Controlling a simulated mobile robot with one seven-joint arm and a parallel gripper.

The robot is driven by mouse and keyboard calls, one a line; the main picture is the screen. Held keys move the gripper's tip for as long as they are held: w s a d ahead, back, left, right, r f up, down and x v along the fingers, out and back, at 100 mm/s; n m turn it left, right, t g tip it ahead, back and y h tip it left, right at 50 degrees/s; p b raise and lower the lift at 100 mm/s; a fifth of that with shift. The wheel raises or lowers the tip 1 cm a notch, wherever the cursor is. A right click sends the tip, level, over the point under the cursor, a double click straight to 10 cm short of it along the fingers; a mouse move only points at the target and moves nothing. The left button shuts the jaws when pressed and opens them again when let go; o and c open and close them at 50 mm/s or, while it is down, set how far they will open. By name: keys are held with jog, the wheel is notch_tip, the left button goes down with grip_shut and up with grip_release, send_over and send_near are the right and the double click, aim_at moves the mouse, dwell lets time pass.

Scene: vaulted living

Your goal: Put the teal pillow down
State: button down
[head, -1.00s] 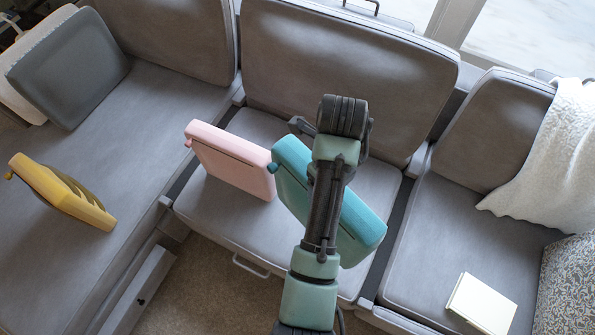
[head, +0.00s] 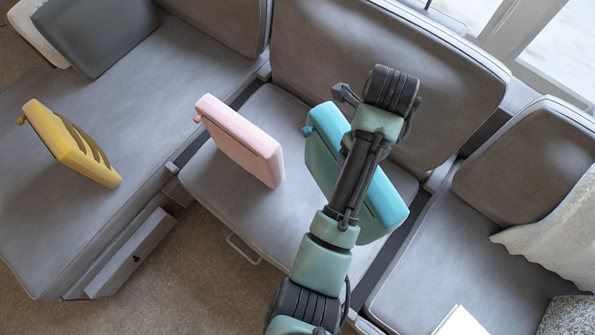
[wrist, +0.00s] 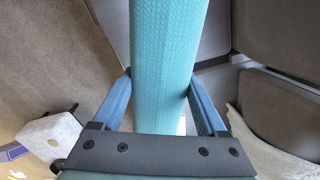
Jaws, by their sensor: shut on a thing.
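The teal pillow (head: 383,205) is a flat block with a small round knob at one upper corner. In the head view it stands tilted over the middle grey seat, partly hidden behind my arm. In the wrist view the teal pillow (wrist: 168,65) runs up between the two blue fingers of my gripper (wrist: 158,103), which is shut on it. My gripper's fingers are hidden behind my arm in the head view. Whether the pillow's lower edge touches the seat I cannot tell.
A pink pillow (head: 238,140) stands on the middle seat (head: 225,200), left of the teal one. A yellow one (head: 70,145) stands on the left seat, with a grey cushion (head: 95,32) behind. A white book (head: 460,322) and pale throw (head: 555,240) are at right.

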notch_tip(320, 180, down, 9)
jog(key=b, duration=0.8)
jog(key=shift+r, duration=0.15)
notch_tip(320, 180, down, 10)
jog(key=shift+b, duration=0.85)
grip_release()
notch_tip(320, 180, up, 12)
jog(key=p, duration=0.1)
jog(key=shift+p, duration=0.35)
